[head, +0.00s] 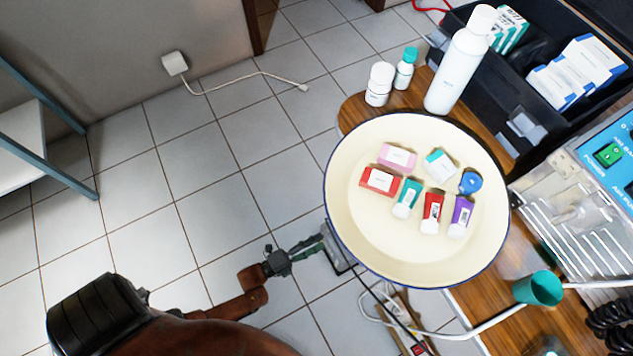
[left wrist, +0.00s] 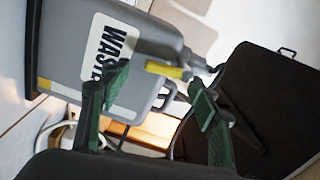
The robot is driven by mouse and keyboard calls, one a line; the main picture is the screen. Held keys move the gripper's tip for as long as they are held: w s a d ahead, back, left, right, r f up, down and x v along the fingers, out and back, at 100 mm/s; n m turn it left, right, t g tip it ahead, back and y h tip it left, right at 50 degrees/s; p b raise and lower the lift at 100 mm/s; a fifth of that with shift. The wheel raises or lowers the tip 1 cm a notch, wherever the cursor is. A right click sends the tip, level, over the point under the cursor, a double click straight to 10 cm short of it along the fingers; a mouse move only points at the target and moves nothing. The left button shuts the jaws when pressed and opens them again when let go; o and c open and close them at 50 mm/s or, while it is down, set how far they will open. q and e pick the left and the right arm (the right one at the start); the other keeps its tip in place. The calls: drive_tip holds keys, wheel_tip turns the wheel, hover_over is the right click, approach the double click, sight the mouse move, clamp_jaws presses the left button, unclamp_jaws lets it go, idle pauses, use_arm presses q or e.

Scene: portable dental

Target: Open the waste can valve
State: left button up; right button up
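The grey waste can (left wrist: 70,45) with a white "WASTE" label (left wrist: 108,50) shows in the left wrist view, tilted in the picture. Its valve has a yellow handle (left wrist: 163,70) beside metal fittings (left wrist: 200,67). My left gripper (left wrist: 158,88) is open, its green fingers apart, with the yellow handle just beyond and between the fingertips in the picture. I see no contact with it. In the head view my left gripper (head: 318,246) is low beside the round basin, its tips partly hidden by the rim. The waste can is not clearly visible there. My right gripper is not in view.
A cream basin (head: 345,215) with several small boxes and tubes sits over the wooden table (head: 357,112), close to my left gripper. A green cup (head: 540,288), white bottles and a black case stand nearby. A dark case (left wrist: 275,90) flanks the can. The tiled floor at left is mostly clear.

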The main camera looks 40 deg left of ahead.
use_arm(q)
drive_tip(key=shift+a, duration=0.25)
drive_tip(key=v, duration=1.2)
drive_tip(key=shift+r, duration=0.1)
drive_tip(key=shift+c, duration=0.5)
